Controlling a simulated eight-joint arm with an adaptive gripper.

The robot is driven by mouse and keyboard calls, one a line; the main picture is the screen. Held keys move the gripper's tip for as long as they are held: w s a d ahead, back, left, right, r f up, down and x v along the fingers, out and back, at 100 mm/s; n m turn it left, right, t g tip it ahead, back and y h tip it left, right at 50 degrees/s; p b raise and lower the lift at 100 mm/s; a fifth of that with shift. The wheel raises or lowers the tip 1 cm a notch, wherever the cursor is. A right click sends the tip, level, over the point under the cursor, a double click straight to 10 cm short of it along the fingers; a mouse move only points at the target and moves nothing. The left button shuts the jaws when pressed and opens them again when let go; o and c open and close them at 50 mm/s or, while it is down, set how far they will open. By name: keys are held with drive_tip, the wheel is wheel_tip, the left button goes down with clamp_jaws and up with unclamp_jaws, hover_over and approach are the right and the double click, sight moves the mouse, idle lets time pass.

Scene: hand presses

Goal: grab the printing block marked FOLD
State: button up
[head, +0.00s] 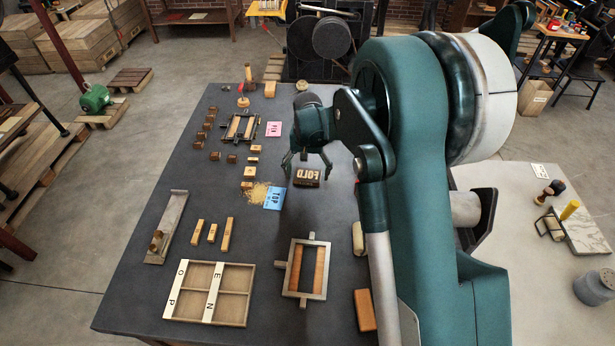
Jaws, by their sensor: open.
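The printing block marked FOLD (306,177) is a small brown wooden block on the dark table (335,225). Its lettered face is turned toward the camera. My gripper (307,168) is open, with its fingers pointing down just behind and above the block. One finger shows to the left of the block and one to the right. I cannot tell how high the fingertips are above the table or whether they touch the block.
A blue card marked TOP (273,198) and a sawdust pile (257,193) lie left of the block. A frame (286,265) and a divided tray (167,303) lie nearer. Bare table lies in front of the block.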

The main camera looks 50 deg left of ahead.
sight(307, 174)
idle(0.4)
drive_tip(key=c, duration=1)
drive_tip(key=shift+r, duration=0.15)
drive_tip(key=shift+r, duration=4.9)
